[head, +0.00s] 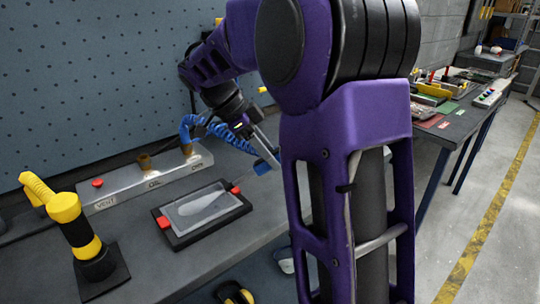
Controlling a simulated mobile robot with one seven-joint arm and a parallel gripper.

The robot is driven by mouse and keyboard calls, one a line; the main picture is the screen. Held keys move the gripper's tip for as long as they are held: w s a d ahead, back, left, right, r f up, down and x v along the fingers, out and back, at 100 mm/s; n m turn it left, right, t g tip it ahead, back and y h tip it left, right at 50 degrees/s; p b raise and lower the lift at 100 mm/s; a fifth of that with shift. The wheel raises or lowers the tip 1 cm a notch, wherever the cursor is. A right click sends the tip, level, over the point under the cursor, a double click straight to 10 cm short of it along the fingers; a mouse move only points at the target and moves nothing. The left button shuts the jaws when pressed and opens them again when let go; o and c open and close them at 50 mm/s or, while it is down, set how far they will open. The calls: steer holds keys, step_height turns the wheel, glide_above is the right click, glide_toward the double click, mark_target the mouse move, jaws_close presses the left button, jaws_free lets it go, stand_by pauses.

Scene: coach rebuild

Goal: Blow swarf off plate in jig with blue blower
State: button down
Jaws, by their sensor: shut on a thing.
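The plate (205,205) lies in a dark jig (178,240) on the bench, with a red clamp at its left and right ends. A pale streak marks the plate's middle; I cannot tell single chips. My gripper (248,132) is behind and to the right of the jig, above the bench, shut on the blue blower (263,167). The blower's grip is mostly hidden by my gripper and arm. Its blue coiled hose (196,127) runs left to the fitting block.
A grey block (140,184) marked VENT and OIL, with a red button and brass fittings, stands behind the jig. A yellow-and-black tool (72,222) stands on a dark base at left. A blue pegboard (90,70) rises behind. My arm hides the bench's right side.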

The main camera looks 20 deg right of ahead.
steer(key=shift+r+p, duration=1.35)
steer(key=shift+r, duration=1.35)
steer(key=shift+f, duration=0.1)
steer(key=c, duration=1.1)
jaws_free()
jaws_close()
steer(key=s+d+f+m+g+b, duration=0.1)
steer(key=s+d+f+m+b, duration=0.1)
steer(key=d, duration=0.6)
steer(key=shift+s+d+f+b, duration=0.2)
steer(key=shift+s+d+b, duration=0.1)
steer(key=shift+s+b, duration=0.4)
